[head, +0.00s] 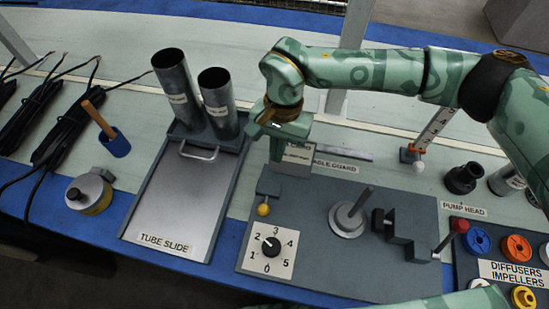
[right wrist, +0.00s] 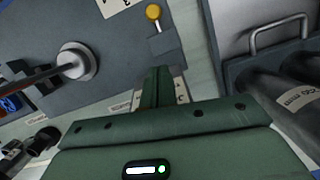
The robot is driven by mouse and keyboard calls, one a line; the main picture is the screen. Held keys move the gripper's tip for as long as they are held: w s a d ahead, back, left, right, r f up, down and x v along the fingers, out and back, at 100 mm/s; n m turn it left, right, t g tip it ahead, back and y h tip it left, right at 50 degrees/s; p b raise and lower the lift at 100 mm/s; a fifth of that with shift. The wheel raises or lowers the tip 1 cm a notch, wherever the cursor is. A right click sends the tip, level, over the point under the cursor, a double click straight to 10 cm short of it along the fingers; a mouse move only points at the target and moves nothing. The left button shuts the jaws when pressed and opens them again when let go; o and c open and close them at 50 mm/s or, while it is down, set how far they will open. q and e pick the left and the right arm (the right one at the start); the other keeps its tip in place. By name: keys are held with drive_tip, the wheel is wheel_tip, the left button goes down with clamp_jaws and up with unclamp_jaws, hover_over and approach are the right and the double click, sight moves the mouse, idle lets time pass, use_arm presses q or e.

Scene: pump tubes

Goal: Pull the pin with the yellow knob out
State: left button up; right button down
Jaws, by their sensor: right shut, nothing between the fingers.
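The pin's yellow knob (head: 263,209) sticks out toward the front from a small grey block (head: 268,187) at the back left corner of the grey panel (head: 320,265). A short pale shaft shows between knob and block. In the right wrist view the yellow knob (right wrist: 153,11) is near the top edge, with its block (right wrist: 162,46) just beyond my fingertips. My right gripper (head: 277,158) points down behind the block, apart from the knob. Its fingers (right wrist: 158,70) are together with nothing held. My left gripper is out of view.
On the panel are a numbered dial (head: 271,246), an upright lever (head: 350,215) and a crank with a red knob (head: 460,226). Left stands the tube slide (head: 170,215) with two upright tubes (head: 216,100). A cable guard label (head: 335,166) lies behind the panel.

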sight(265, 207)
drive_tip(key=b+x, duration=0.2)
drive_tip(key=x, duration=0.6)
drive_tip(key=s, duration=0.1)
drive_tip(key=s+a+f+b, duration=0.1)
drive_tip(key=shift+s+a+f, duration=0.2)
drive_tip(key=shift+s+f, duration=0.05)
drive_tip(key=shift+s, duration=0.05)
drive_tip(key=shift+s+a+f, duration=0.1)
drive_tip(key=shift+s+a, duration=0.1)
drive_tip(key=shift+s, duration=0.15)
drive_tip(key=shift+s+a+p, duration=0.3)
drive_tip(key=shift+s+p, duration=0.25)
drive_tip(key=shift+s, duration=0.5)
drive_tip(key=shift+a+f, duration=0.1)
drive_tip(key=shift+s+f, duration=0.1)
use_arm(q)
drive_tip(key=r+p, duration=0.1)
drive_tip(key=p, duration=0.1)
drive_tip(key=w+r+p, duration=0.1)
drive_tip(key=p, duration=0.2)
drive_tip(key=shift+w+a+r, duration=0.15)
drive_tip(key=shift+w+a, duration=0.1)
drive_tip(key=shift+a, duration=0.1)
use_arm(e)
drive_tip(key=v, duration=1.6)
drive_tip(key=shift+w+r, duration=0.25)
drive_tip(key=shift+r, duration=0.1)
